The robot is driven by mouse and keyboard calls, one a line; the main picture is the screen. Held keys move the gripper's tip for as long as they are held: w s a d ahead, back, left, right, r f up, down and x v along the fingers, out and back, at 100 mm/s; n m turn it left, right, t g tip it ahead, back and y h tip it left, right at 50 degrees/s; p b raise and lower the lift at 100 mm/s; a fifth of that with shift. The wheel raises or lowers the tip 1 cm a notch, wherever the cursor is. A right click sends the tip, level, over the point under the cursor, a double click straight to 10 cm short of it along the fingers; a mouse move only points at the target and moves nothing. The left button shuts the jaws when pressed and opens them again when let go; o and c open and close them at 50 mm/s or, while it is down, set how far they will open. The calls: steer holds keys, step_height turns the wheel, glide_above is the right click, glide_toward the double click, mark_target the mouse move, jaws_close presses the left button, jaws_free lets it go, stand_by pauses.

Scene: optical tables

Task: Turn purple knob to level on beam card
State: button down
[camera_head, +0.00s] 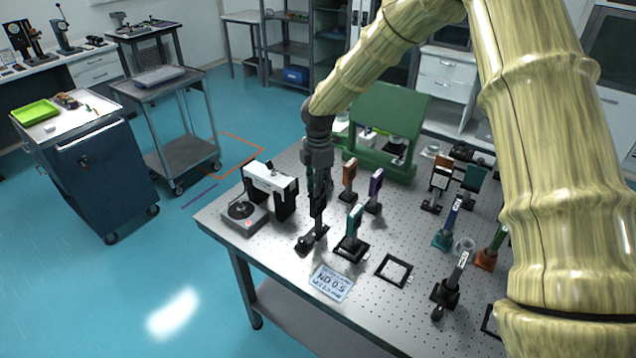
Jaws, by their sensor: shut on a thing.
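My gripper (318,192) points down over the left part of the optical table (300,205), at the top of a dark post mount (312,238). It is shut on a part of that mount. The fingertips are small and dark, and the gripped part is mostly hidden, so I cannot tell its colour. A purple-faced mount (375,188) stands upright to the right of my gripper, apart from it. I cannot make out a separate beam card or any level mark.
A white-and-black instrument (268,187) stands close left of my gripper. A teal mount (353,226) and an orange mount (349,175) stand close right. A square black frame (394,270) lies in front. A green press-like stand (388,125) is behind. More mounts crowd the right.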

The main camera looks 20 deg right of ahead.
stand_by(0.3)
steer(key=c, duration=1.2)
jaws_free()
step_height(320, 180, up, 12)
steer(key=shift+r, duration=0.1)
